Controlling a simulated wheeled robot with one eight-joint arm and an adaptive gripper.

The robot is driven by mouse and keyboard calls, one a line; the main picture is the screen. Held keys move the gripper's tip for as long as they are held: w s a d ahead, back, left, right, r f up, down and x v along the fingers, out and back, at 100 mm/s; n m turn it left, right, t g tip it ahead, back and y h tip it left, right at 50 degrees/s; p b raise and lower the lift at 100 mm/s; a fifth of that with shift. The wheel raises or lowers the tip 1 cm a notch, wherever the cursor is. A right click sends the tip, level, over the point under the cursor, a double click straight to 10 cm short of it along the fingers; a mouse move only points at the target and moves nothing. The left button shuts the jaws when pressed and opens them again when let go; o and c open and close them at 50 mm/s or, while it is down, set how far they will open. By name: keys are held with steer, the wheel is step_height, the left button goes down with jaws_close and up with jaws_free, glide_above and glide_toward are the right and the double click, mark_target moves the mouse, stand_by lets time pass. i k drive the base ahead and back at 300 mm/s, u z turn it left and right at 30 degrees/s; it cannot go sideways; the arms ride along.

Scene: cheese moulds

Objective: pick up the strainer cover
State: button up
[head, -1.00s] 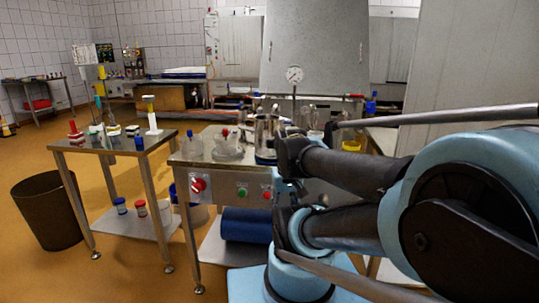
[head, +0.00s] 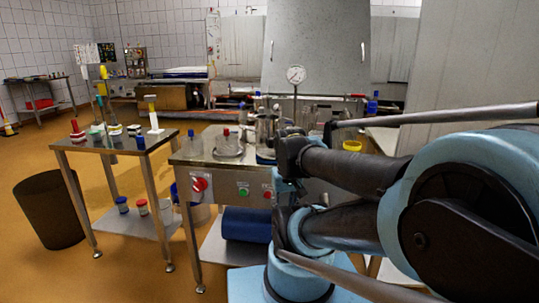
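I cannot tell for sure which piece is the strainer cover. A clear, low domed piece with a red knob (head: 227,146) sits on the steel worktop (head: 205,158), at its left half. Beside it on the left is a clear vessel with a blue top (head: 193,145). A shiny metal pot (head: 265,130) stands to the right, partly behind my arm. My arm comes in from the right and its wrist is over the right part of the worktop. The gripper's fingers are hidden behind the wrist, so I see no grip on anything.
A steel side table (head: 112,142) at left carries several small coloured-top items. A brown bin (head: 48,210) stands on the floor. A pressure gauge (head: 296,75) rises behind the worktop. A yellow cup (head: 352,146) is right of my wrist. A blue cylinder (head: 246,224) lies below.

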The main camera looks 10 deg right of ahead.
mark_target(268, 153)
steer(key=u, duration=2.05)
steer(key=k, duration=1.75)
steer(key=z, duration=0.5)
steer(key=i, duration=1.05)
steer(key=u, duration=0.05)
